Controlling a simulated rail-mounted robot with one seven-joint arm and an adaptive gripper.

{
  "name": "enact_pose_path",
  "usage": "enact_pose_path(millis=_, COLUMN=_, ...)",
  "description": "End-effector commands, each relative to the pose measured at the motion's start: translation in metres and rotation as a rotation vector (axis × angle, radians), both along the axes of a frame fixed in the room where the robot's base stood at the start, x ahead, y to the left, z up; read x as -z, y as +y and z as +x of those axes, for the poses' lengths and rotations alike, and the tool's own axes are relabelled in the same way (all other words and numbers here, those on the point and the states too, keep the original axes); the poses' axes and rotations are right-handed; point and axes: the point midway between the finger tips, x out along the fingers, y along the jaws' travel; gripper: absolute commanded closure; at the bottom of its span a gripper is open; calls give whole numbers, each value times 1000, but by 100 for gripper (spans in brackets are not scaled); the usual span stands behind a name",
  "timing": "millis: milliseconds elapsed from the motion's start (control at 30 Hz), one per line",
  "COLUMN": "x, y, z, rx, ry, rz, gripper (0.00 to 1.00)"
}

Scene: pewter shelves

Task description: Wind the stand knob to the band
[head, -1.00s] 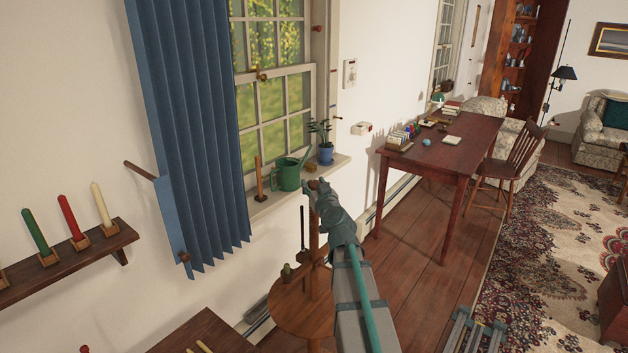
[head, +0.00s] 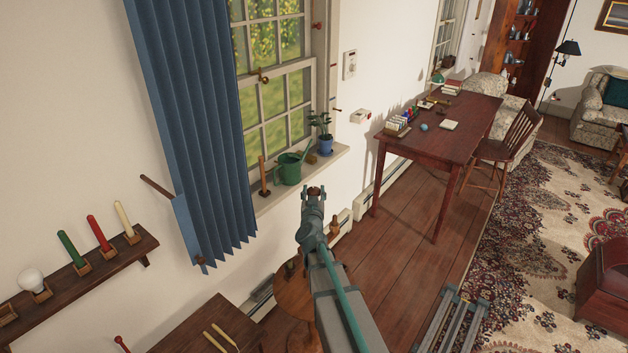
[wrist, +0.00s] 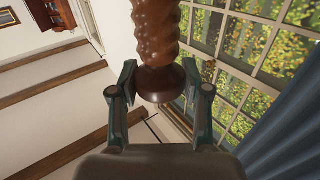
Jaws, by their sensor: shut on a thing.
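My gripper (head: 314,192) is in front of the window sill in the head view, above the round wooden stand (head: 292,293). In the wrist view my gripper (wrist: 159,80) has a finger on each side of a brown turned wooden knob (wrist: 160,82) and is shut on it. The knob has a flared round end, and a twisted, bumpy brown shaft (wrist: 156,30) runs up from it out of the picture. In the head view a little brown shows between the fingertips. My arm hides much of the stand. I cannot make out a band in either view.
A green watering can (head: 289,168) and a potted plant (head: 325,143) stand on the sill behind my gripper.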

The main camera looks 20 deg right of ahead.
Motion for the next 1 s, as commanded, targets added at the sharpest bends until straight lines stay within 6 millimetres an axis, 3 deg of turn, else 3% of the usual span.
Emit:
enact_pose_path(millis=533, x=-4, y=1, z=2, rx=243, ry=1, rz=-3, gripper=88)
enact_pose_path(millis=1000, x=0, y=1, z=6, rx=683, ry=4, rz=-1, gripper=88)
